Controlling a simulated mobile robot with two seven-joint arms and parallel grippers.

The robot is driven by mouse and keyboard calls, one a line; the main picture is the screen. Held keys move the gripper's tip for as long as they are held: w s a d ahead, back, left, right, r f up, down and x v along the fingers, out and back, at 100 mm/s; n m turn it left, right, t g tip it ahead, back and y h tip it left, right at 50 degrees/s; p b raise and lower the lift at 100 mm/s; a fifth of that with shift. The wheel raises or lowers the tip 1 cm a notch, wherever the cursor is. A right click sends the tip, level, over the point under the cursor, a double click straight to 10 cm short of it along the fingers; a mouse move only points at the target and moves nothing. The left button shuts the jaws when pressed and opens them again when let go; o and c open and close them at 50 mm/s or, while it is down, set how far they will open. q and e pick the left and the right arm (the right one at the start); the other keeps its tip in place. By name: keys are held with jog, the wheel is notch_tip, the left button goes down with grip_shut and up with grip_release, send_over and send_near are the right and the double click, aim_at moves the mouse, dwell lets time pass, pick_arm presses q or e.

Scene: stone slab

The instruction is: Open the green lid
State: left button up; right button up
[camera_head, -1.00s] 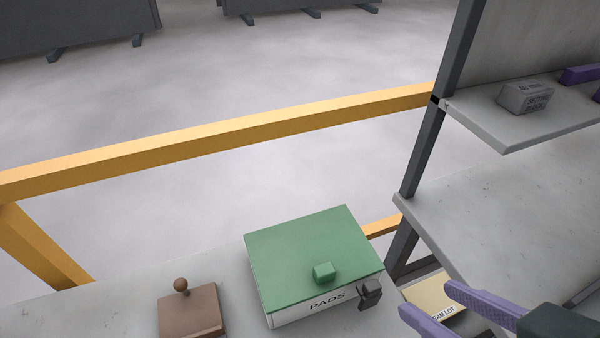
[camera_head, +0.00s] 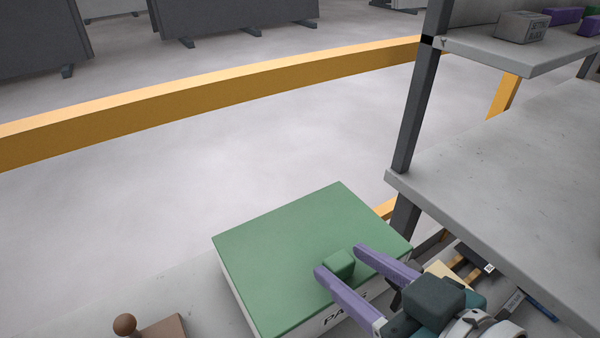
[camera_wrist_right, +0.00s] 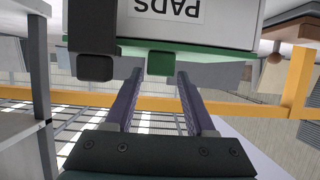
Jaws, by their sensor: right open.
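The green lid (camera_head: 300,235) lies shut and flat on a white box (camera_head: 240,300) marked PADS. A small green block knob (camera_head: 339,262) stands on the lid near its front edge. My right gripper (camera_head: 340,259) is open, with its purple fingers on either side of the knob and no visible grip on it. In the right wrist view, the knob (camera_wrist_right: 160,63) appears between and just beyond the fingertips (camera_wrist_right: 159,74). A dark latch (camera_wrist_right: 95,67) shows on the box's front there; my gripper mostly hides it in the head view. My left gripper is out of view.
A brown block with a round knob (camera_head: 125,324) sits left of the box. A grey shelf unit (camera_head: 500,150) with a dark post (camera_head: 415,110) stands close on the right. A yellow rail (camera_head: 220,95) runs behind. The space above the lid is clear.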

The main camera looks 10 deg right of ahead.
aim_at(312, 237)
jog(key=shift+x, duration=1.35)
jog(key=shift+s, duration=0.1)
grip_shut()
dwell(0.3)
